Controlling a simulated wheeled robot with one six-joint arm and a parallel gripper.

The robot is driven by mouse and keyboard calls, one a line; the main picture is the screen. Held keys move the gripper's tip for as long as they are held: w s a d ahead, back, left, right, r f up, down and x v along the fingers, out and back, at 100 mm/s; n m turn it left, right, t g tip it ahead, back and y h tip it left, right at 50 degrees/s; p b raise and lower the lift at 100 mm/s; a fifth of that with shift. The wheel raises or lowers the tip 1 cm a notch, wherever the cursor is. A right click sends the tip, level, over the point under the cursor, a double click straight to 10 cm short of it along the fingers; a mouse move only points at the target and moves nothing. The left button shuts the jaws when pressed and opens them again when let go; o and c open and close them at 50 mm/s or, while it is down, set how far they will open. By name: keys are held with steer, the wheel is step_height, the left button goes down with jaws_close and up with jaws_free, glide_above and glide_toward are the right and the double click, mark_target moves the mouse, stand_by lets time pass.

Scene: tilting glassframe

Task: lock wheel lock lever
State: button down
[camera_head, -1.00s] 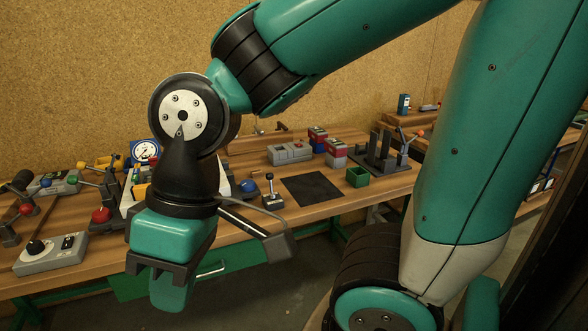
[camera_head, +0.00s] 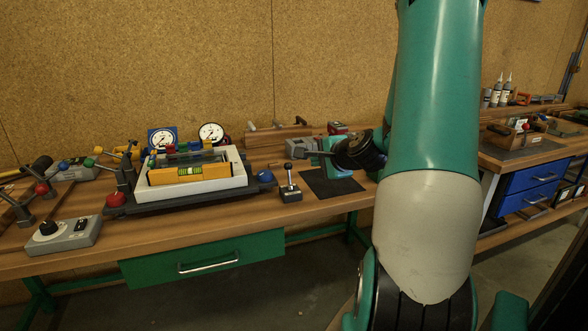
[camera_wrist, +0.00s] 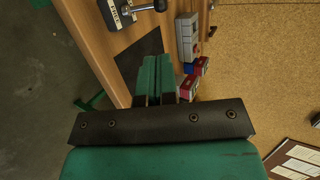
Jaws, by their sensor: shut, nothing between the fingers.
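A small upright lever (camera_head: 289,177) with a dark knob and a pale shaft stands on a dark box (camera_head: 291,194) near the bench's front edge. I take it as the wheel lock lever. My gripper (camera_wrist: 155,75) is shut and empty, over the black mat. In the head view my gripper (camera_head: 333,160) is to the right of the lever and apart from it; its fingertips are hard to make out.
A white tray with a yellow spirit level (camera_head: 190,174) and a red knob (camera_head: 116,200) are to the left. A blue knob (camera_head: 265,176) stands close left of the lever. The black mat (camera_head: 318,182) is bare. A grey control box (camera_head: 62,234) sits far left.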

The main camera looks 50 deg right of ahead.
mark_target(290, 165)
steer(key=p+x, duration=0.3)
steer(key=x, duration=1)
steer(key=shift+w+d+f, duration=0.1)
steer(key=shift+w+f, duration=0.1)
steer(key=shift+w, duration=0.05)
steer(key=shift+w+r+p, duration=0.15)
steer(key=shift+w+p, duration=0.15)
steer(key=shift+p, duration=0.35)
steer(key=shift+w+d+g+p, duration=0.2)
steer(key=shift+w+g+p, duration=0.05)
steer(key=shift+g+p, duration=0.15)
steer(key=shift+w+d, duration=0.2)
steer(key=shift+s+a+f+b, duration=0.1)
steer(key=shift+f+b, duration=0.2)
